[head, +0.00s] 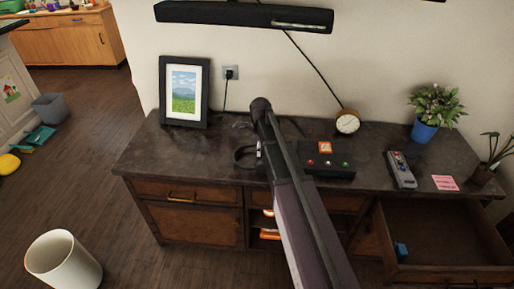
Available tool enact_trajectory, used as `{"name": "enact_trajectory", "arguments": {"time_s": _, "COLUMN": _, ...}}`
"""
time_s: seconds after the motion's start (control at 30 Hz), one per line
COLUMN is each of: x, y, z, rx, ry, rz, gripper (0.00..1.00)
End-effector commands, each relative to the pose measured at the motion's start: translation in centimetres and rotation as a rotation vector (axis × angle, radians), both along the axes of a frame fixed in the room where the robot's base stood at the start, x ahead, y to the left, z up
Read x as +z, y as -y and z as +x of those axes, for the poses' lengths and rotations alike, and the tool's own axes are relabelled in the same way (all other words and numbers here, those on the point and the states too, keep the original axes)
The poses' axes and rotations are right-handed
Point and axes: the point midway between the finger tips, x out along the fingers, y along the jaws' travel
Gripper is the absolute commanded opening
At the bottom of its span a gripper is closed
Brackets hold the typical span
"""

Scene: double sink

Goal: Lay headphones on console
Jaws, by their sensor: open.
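The console (150,155) is a dark wooden cabinet with a worn dark top, standing against the wall. A dark curved band (243,156) lies on its top just left of my arm. It may be part of the headphones, but my arm covers what is beside it, so I cannot tell for sure. My arm rises from the bottom of the head view across the middle of the console. My gripper cannot be made out in this view.
On the console stand a picture frame (184,92), black box with buttons (325,163), clock (347,122), remote (401,170), pink note (445,183) and potted plants (425,131). A drawer (445,274) hangs open at right. A white bin (62,264) stands on the floor.

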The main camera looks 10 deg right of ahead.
Motion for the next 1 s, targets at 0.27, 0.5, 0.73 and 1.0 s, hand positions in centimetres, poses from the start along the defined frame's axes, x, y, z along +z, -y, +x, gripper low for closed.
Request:
{"name": "enact_trajectory", "arguments": {"time_s": 0.27, "x": 1.59, "y": 0.01, "z": -0.02, "rx": 0.0, "ry": 0.0, "rz": 0.0, "gripper": 0.8}}
{"name": "enact_trajectory", "arguments": {"time_s": 0.5, "x": 1.7, "y": 0.02, "z": -0.03, "rx": 0.0, "ry": 0.0, "rz": 0.0, "gripper": 0.8}}
{"name": "enact_trajectory", "arguments": {"time_s": 0.73, "x": 1.68, "y": 0.03, "z": -0.03, "rx": -0.001, "ry": 0.0, "rz": 0.0, "gripper": 0.8}}
{"name": "enact_trajectory", "arguments": {"time_s": 1.0, "x": 1.68, "y": 0.04, "z": -0.04, "rx": 0.0, "ry": 0.0, "rz": 0.0, "gripper": 0.8}}
